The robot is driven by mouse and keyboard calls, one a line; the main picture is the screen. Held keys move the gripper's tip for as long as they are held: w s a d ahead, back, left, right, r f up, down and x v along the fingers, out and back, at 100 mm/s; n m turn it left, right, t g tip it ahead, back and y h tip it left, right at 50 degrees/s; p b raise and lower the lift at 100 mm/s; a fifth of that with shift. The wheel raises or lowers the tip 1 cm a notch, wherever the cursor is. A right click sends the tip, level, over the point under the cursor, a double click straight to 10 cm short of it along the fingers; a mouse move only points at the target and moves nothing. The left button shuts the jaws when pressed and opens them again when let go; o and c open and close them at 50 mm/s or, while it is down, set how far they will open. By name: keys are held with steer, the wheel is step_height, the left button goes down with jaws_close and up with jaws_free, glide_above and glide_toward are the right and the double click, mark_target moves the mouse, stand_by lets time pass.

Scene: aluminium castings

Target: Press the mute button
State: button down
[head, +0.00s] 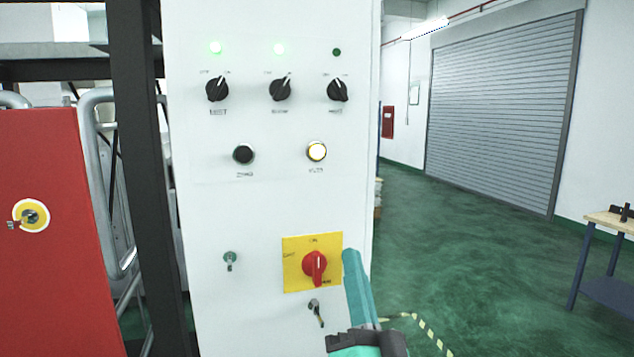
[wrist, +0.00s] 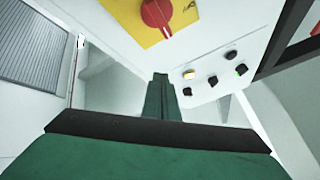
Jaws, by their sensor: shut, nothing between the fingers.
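The mute button (head: 316,152) is a round, pale yellow-white lit button with a dark rim. It sits on the right of the middle row of the white control panel (head: 205,205), with a small blurred label below it. It also shows in the wrist view (wrist: 189,75). A black button (head: 244,154) is to its left. My gripper (head: 350,256) is teal, and its fingers are shut and empty. In the head view its tip is below and right of the mute button, beside the yellow switch plate, apart from the button. In the wrist view the fingertips (wrist: 160,78) point towards the panel.
A red rotary switch (head: 315,265) on a yellow plate is beside my gripper. Below it is a key lock (head: 316,311); another lock (head: 230,260) is left. Three black knobs (head: 280,90) line the top. A red cabinet (head: 50,280) stands left. Open green floor (head: 480,230) lies right.

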mark_target(317, 151)
steer(key=s+a+r+n+y, duration=0.1)
steer(key=s+r+y, duration=0.1)
steer(key=r, duration=0.6)
steer(key=s+r+n+y, duration=0.2)
steer(key=s+r+y, duration=0.1)
steer(key=r, duration=0.5)
steer(key=shift+a+n+y, duration=0.3)
steer(key=shift+a+y, duration=0.05)
steer(key=shift+y, duration=0.25)
steer(key=shift+w+a, duration=0.45)
steer(key=shift+w, duration=0.95)
steer(key=shift+w+a, duration=0.45)
steer(key=shift+w, duration=0.95)
steer(key=shift+w+a, duration=0.45)
steer(key=shift+w, duration=0.95)
steer(key=shift+w, duration=0.15)
steer(key=shift+w+a, duration=0.15)
steer(key=shift+w, duration=0.05)
steer(key=shift+w+a, duration=0.15)
steer(key=shift+w, duration=0.3)
steer(key=shift+s+f, duration=0.1)
steer(key=shift+s+d, duration=0.25)
steer(key=shift+s, duration=0.45)
